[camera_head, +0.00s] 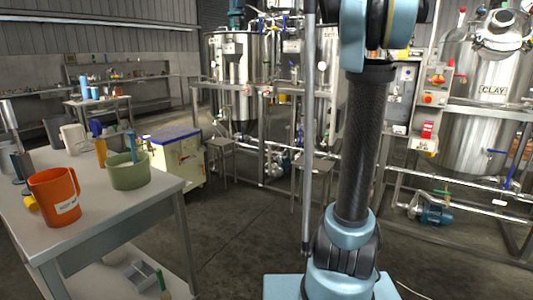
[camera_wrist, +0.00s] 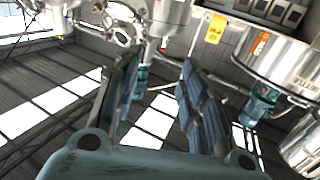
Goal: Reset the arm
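My arm (camera_head: 358,150) stands raised in the middle of the head view, its dark link nearly upright above a light-blue joint. Its upper part runs out of the top of the picture, so my gripper is hidden from the head view. In the wrist view my gripper (camera_wrist: 158,78) shows two dark segmented fingers spread apart. The gap between them is empty, with roof panels and tank parts behind. Nothing is held or touched by the fingers.
A table (camera_head: 130,211) at left carries an orange jug (camera_head: 55,197), a green pot (camera_head: 129,172) and other vessels. A white cabinet (camera_head: 178,160) stands behind it. Steel tanks (camera_head: 238,75) and pipe frames line the back and right. Dark floor (camera_head: 235,235) lies clear between.

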